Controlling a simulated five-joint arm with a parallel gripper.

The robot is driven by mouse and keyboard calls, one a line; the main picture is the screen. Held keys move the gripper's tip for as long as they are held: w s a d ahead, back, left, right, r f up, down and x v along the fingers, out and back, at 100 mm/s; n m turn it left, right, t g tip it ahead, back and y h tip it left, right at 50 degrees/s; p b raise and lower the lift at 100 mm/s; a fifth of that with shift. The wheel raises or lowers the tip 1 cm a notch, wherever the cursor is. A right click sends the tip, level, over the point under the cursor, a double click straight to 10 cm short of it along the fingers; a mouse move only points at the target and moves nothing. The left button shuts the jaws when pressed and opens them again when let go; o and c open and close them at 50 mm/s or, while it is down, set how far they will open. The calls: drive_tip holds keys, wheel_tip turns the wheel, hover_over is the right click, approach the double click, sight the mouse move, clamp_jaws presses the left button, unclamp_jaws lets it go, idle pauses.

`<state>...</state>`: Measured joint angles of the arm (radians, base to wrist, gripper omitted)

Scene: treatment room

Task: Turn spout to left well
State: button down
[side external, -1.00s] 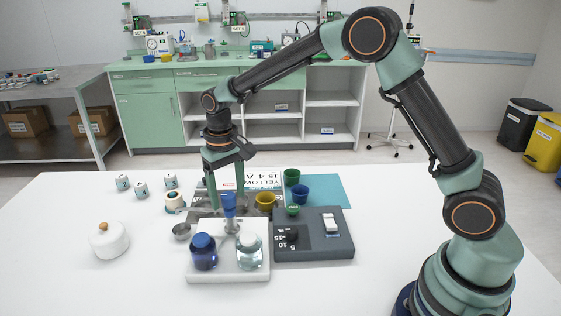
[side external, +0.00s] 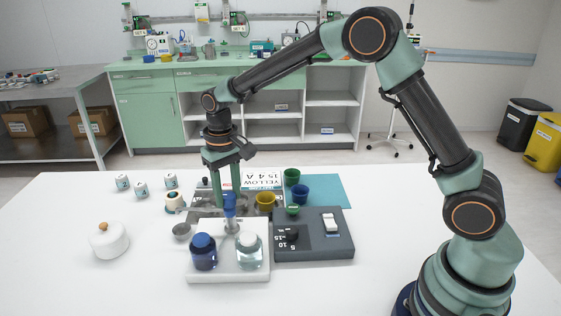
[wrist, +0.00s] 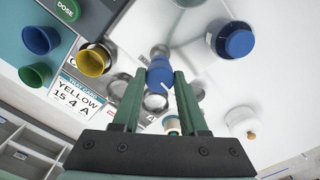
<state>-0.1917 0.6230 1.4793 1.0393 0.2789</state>
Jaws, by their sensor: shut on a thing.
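The blue spout handle (side external: 229,207) stands upright on the white base, between two bottles and just behind them. In the wrist view the blue handle (wrist: 159,73) sits between the fingertips. My gripper (side external: 228,197) points down from above and is shut on the handle. The grey metal tray (side external: 203,212) lies behind the base, partly hidden by my fingers. In the wrist view, round metal wells (wrist: 155,103) show near and between the fingers. I cannot tell clearly which way the spout points.
A dark blue bottle (side external: 203,252) and a clear bottle (side external: 249,251) stand on the white base (side external: 228,278). A grey device (side external: 335,247) is at the right. Yellow (side external: 265,202), blue (side external: 300,195) and green (side external: 292,177) cups stand behind. The left front table is clear around a white lidded pot (side external: 109,243).

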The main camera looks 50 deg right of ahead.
drive_tip(key=shift+m, duration=0.3)
idle(0.8)
drive_tip(key=m, duration=0.5)
drive_tip(key=shift+r, duration=0.1)
drive_tip(key=m, duration=0.6)
drive_tip(key=shift+m, duration=0.4)
drive_tip(key=m, duration=1.2)
drive_tip(key=shift+m, duration=0.3)
drive_tip(key=shift+c, duration=2.2)
unclamp_jaws()
